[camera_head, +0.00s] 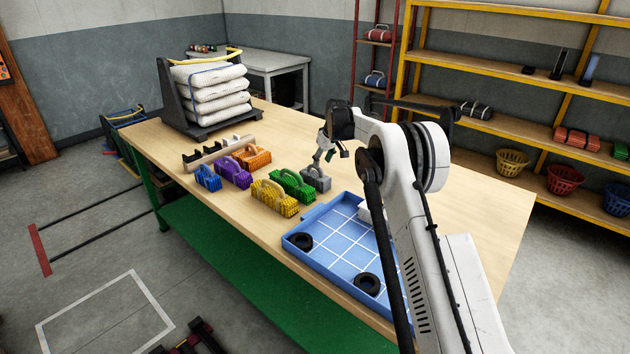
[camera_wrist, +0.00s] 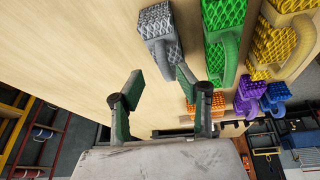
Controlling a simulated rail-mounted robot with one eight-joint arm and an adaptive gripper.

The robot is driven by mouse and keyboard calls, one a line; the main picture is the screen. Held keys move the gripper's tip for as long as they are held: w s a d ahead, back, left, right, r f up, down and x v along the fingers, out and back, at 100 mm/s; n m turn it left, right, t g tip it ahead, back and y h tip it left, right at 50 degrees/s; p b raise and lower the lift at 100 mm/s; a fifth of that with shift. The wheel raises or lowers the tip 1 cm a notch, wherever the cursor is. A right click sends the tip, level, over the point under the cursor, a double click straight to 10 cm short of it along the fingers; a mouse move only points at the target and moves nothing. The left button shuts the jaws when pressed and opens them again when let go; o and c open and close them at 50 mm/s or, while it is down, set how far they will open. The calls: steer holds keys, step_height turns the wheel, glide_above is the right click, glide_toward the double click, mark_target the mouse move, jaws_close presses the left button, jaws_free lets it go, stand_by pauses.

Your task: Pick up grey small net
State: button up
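The grey small net (camera_head: 316,181) stands on the wooden table, at the right end of the row of coloured nets. In the wrist view the grey net (camera_wrist: 157,20) lies just beyond my fingertips, with its smooth grey handle toward me. My gripper (camera_head: 331,154) is just above and behind the grey net in the head view.
A green net (camera_head: 293,185) is right beside the grey one. Yellow (camera_head: 273,198), purple (camera_head: 233,173), orange (camera_head: 253,157) and blue (camera_head: 207,178) nets stand to the left. A blue tray (camera_head: 335,248) with black rings is in front. White sacks (camera_head: 212,88) are stacked at the back left.

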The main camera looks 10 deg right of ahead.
mark_target(319, 170)
steer(key=shift+s+a+x, duration=0.1)
steer(key=shift+s+x, duration=0.05)
steer(key=shift+x, duration=1.2)
steer(key=shift+s+a+x, duration=0.1)
steer(key=shift+x, duration=1.3)
steer(key=shift+s, duration=0.1)
jaws_close()
